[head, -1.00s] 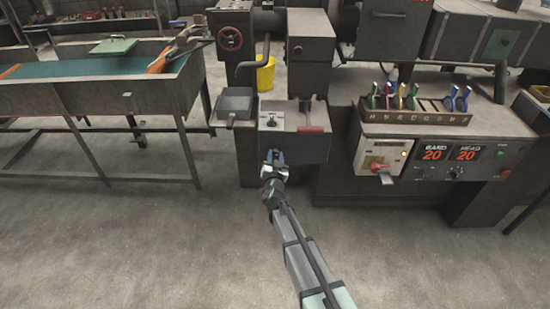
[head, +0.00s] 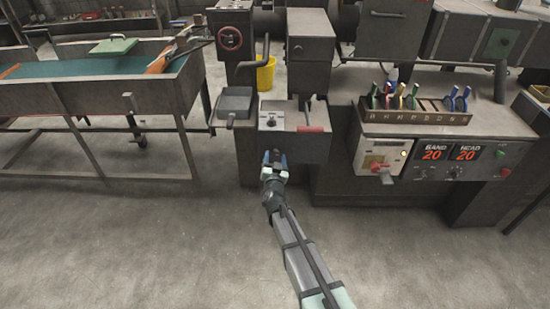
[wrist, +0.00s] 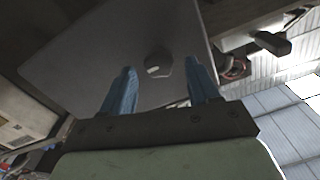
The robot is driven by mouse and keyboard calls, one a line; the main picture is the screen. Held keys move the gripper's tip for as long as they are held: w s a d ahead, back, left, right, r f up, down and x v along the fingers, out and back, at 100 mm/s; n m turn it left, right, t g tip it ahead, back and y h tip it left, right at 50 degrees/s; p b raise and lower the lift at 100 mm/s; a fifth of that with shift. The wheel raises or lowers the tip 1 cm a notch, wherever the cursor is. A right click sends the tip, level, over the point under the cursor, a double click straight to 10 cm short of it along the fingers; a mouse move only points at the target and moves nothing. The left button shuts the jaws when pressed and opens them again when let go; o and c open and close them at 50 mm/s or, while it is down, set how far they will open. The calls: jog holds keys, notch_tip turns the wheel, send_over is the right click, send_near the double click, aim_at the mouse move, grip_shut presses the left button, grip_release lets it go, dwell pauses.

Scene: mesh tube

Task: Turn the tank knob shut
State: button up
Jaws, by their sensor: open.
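A grey box-like tank (head: 306,149) stands at the centre of the head view. I cannot tell the remaining distance. The fingers hold nothing.
A small plate with a dark fitting (head: 271,121) and a red-ended part (head: 311,129) are on the tank's top. A control panel (head: 440,157) stands to the right, and a long metal trough (head: 110,88) to the left. The floor in front is clear.

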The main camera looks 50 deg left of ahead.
jog(key=v, duration=1.2)
jog(key=shift+s+d, duration=0.2)
jog(key=shift+d, duration=0.05)
jog(key=s+d+f+n+g+h, duration=0.1)
jog(key=s+f+n+g+h, duration=0.25)
jog(key=s+f+g, duration=0.8)
jog(key=s+d+f+n+g+h, duration=0.1)
jog(key=s+d+f+n+h, duration=0.2)
jog(key=d+f, duration=0.35)
jog(key=w+d+f+m+g+h, duration=0.15)
jog(key=d+f+h, duration=0.3)
jog(key=d, duration=1.55)
jog(key=d+f+m+g+h, duration=0.25)
jog(key=d+f+h, duration=0.2)
jog(key=d, duration=1.55)
jog(key=s+d+f+m+g+y, duration=0.1)
jog(key=s+d+f+m, duration=0.1)
jog(key=d, duration=0.8)
jog(key=s+d+f+m+g+y, duration=0.1)
jog(key=s+d+m, duration=0.3)
jog(key=d, duration=0.6)
jog(key=shift+s+d+f+m+g+y, duration=0.15)
jog(key=shift+d+f+m+g+y, duration=0.4)
jog(key=shift+m, duration=0.6)
